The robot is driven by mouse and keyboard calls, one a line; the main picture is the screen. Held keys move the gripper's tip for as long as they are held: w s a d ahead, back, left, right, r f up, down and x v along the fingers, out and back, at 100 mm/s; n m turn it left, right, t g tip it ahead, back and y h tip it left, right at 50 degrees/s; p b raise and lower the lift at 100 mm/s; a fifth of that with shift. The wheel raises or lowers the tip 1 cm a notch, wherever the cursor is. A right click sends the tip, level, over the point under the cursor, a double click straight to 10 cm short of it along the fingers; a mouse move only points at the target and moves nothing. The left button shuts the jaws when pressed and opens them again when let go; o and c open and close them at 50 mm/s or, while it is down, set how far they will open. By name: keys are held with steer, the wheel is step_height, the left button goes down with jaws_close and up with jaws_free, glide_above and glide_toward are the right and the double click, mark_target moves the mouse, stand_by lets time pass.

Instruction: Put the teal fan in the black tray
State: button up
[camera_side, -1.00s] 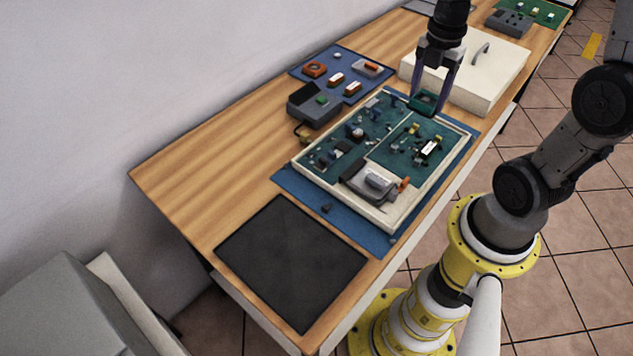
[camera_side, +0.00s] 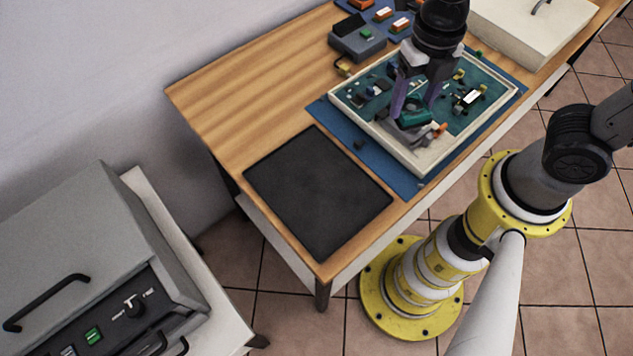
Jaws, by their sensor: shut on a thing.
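The teal fan (camera_side: 413,111) is between the fingers of my gripper (camera_side: 412,112), which is shut on it. The gripper points down over the near-left part of the cream-framed board case (camera_side: 438,163), above a grey part with an orange piece. I cannot tell how high the fan is above that part. The black tray (camera_side: 317,192) lies flat and empty at the near left of the wooden table, apart from the gripper, to its left and nearer the camera.
The case sits on a blue mat (camera_side: 402,184), with a small dark piece (camera_side: 359,144) on the mat near the tray. A grey device (camera_side: 357,38) stands behind. A cream box (camera_side: 535,25) is at the back right. Bare wood lies left of the tray.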

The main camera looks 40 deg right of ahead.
steer(key=s+a+n, duration=0.4)
steer(key=s+a, duration=0.1)
steer(key=a, duration=0.3)
glide_above(316, 187)
steer(key=f, duration=0.5)
steer(key=s+f, duration=0.1)
steer(key=f, duration=0.2)
steer(key=shift+d+f, duration=0.35)
steer(key=shift+d, duration=0.05)
steer(key=shift+w+a+f, duration=0.35)
steer(key=shift+w+f, duration=0.1)
steer(key=shift+f, duration=1.7)
steer(key=shift+f, duration=0.1)
steer(key=o, duration=1.4)
steer(key=shift+c, duration=0.2)
